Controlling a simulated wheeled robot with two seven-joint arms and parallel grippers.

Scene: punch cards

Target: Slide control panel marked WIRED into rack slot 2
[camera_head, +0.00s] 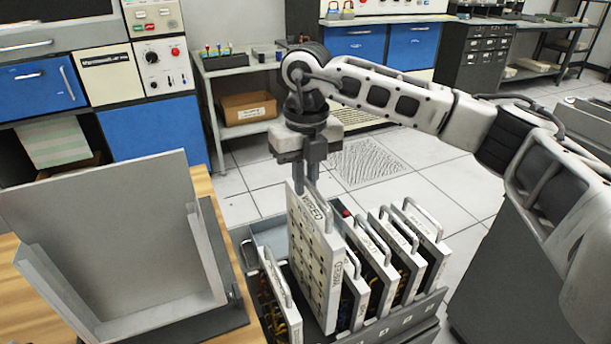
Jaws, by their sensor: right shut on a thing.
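The control panel marked WIRED (318,255) is a pale, tall plate with black lettering on its face and edge. It stands upright and higher than the panels beside it. My right gripper (313,190) points down at its top and is shut on it; the fingers cover part of the handle. The rack (400,325) is dark grey with small labels along its front. The WIRED panel is over or partly in the rack, between one panel on its left (281,290) and several on its right. Whether its lower edge sits in a slot I cannot tell. My left gripper is not in view.
Handled panels (405,250) stand close together on the right side of the rack. A grey upright holder (110,240) stands on the wooden table (215,200) at the left. Blue cabinets and a shelf with a cardboard box (248,108) are behind. Tiled floor lies open beyond.

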